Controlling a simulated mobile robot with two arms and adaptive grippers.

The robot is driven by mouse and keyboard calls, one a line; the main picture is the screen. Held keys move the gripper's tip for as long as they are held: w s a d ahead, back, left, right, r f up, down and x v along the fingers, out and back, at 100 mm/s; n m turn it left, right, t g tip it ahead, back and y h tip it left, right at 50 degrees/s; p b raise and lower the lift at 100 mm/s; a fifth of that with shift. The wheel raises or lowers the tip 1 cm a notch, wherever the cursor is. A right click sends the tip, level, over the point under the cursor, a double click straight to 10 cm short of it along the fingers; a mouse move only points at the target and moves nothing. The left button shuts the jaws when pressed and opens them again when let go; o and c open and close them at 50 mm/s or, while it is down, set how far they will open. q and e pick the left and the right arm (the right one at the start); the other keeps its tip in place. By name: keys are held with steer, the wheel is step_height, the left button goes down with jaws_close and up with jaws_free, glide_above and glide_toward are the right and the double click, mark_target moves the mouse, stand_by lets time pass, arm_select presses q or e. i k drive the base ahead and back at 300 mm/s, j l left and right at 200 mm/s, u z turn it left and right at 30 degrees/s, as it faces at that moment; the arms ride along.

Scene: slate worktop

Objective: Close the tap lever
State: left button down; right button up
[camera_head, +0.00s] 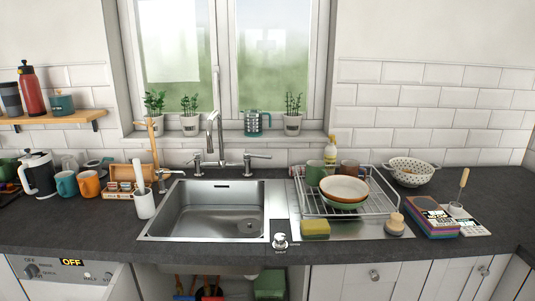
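The tap stands behind the sink (152,232), with a tall curved metal spout (219,125) over the basin. A left handle (197,163) and a right lever (256,157) flank the spout. The right lever sticks out sideways to the right, roughly level. The left handle looks small, and I cannot make out its exact angle. No water stream can be made out under the spout. Neither of my grippers shows in the head view.
A dish rack (379,205) with bowls and mugs stands right of the sink, with a yellow-green sponge (315,228) in front. A white brush holder (144,204) stands at the sink's left. Potted plants line the windowsill (165,140) behind.

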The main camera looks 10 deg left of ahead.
mark_target(246, 155)
steer(key=i+l+z, duration=0.1)
steer(key=i+l, duration=0.5)
steer(key=i, duration=0.35)
steer(key=l+z, duration=0.05)
